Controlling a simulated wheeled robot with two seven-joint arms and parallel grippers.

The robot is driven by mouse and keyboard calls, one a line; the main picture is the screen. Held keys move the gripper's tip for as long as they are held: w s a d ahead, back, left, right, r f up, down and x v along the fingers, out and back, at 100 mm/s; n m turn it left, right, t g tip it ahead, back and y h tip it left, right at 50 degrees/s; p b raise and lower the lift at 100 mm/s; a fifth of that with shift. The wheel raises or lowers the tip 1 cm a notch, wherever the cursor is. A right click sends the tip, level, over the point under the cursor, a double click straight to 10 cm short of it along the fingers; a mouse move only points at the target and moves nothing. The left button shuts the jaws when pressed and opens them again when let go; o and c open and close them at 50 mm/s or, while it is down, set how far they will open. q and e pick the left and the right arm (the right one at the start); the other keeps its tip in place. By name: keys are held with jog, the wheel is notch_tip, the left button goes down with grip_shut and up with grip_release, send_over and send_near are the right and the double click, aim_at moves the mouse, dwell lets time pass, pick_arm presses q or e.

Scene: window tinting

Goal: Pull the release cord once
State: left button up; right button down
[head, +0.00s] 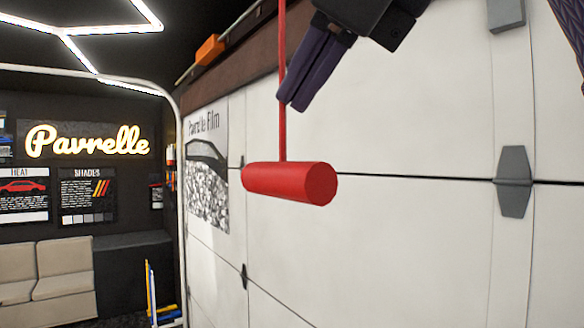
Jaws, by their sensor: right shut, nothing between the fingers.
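A red release cord (282,135) hangs straight down from above the top of the picture. It ends in a red cylindrical handle (285,183), lying level in front of the white panelled door. My right gripper (296,104) comes in from the top, its dark fingers pointing down and to the left. The fingers are shut with nothing between them. In the picture they sit just right of the cord, above the handle; whether they touch the cord I cannot tell. My left gripper is not in view.
The white sectional door (420,240) with grey hinges (514,181) fills the right side. A film poster (208,170) is on its left part. At the far left are a lit sign (88,142) and a beige sofa (62,268). Space below the handle is clear.

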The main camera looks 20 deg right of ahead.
aim_at(283, 181)
jog(key=shift+s+f, duration=0.1)
jog(key=shift+f, duration=0.6)
jog(key=shift+w+a+f+b, duration=0.15)
jog(key=shift+w+a+b, duration=0.1)
jog(key=shift+a, duration=0.2)
jog(key=shift+w+a+f+b, duration=0.1)
jog(key=shift+w+a+b, duration=0.1)
jog(key=shift+a, duration=0.25)
jog(key=shift+w, duration=0.1)
jog(key=shift+s+d, duration=0.25)
jog(key=shift+d, duration=0.25)
jog(key=shift+w+a, duration=0.15)
jog(key=shift+a, duration=0.15)
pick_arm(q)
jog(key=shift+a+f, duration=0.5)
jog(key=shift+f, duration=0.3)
pick_arm(e)
jog(key=shift+d, duration=0.15)
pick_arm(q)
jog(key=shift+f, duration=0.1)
pick_arm(e)
jog(key=shift+f, duration=0.1)
